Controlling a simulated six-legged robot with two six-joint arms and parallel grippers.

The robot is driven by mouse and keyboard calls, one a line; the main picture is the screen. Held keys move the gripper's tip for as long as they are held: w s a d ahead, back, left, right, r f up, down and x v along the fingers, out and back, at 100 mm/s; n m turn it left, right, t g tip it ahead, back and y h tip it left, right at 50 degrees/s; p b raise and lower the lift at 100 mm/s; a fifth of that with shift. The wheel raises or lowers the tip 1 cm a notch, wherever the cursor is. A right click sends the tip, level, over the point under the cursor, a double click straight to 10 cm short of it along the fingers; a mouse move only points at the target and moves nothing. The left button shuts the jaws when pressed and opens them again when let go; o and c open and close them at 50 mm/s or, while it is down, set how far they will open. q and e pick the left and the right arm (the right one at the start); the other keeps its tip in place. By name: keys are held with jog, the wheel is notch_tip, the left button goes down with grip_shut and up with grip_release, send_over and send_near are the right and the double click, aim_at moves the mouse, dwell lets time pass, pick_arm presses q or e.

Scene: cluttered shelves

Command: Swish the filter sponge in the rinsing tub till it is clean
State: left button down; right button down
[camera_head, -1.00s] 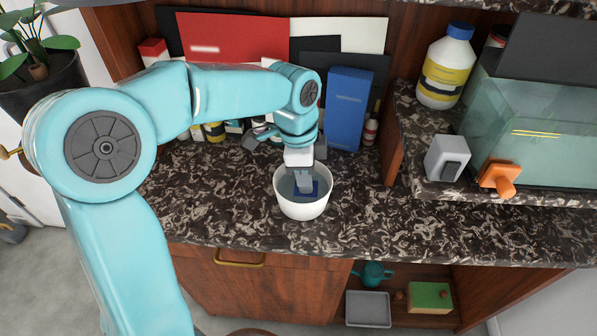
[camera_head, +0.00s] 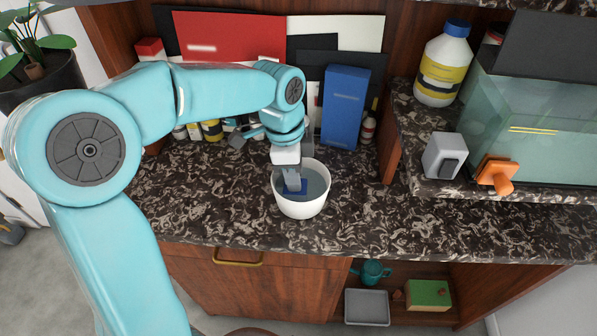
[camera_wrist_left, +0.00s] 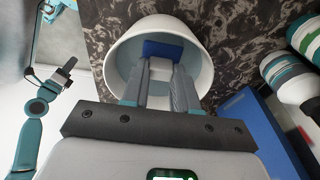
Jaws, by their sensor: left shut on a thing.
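The rinsing tub (camera_head: 302,209) is a white round bowl on the dark speckled counter, with greyish water inside. It also shows in the left wrist view (camera_wrist_left: 118,62). My left gripper (camera_head: 291,184) reaches down into the tub from above, near its left side. It is shut on the filter sponge (camera_head: 297,188), a small dark blue block. In the left wrist view the sponge (camera_wrist_left: 163,49) sits between the fingertips (camera_wrist_left: 160,64), inside the tub's rim. The fingers hide part of the sponge. My right gripper is not seen in the head view.
A tall blue box (camera_head: 345,108) stands behind the tub. The counter right of the tub is clear.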

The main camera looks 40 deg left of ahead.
pick_arm(q)
jog(key=shift+d, duration=0.1)
jog(key=shift+w+d, duration=0.65)
jog(key=shift+d, duration=0.3)
jog(key=shift+s+a, duration=0.1)
jog(key=shift+s+a, duration=0.6)
jog(key=shift+a, duration=0.35)
notch_tip(320, 180, up, 11)
jog(key=p, duration=0.9)
jog(key=shift+p, duration=0.4)
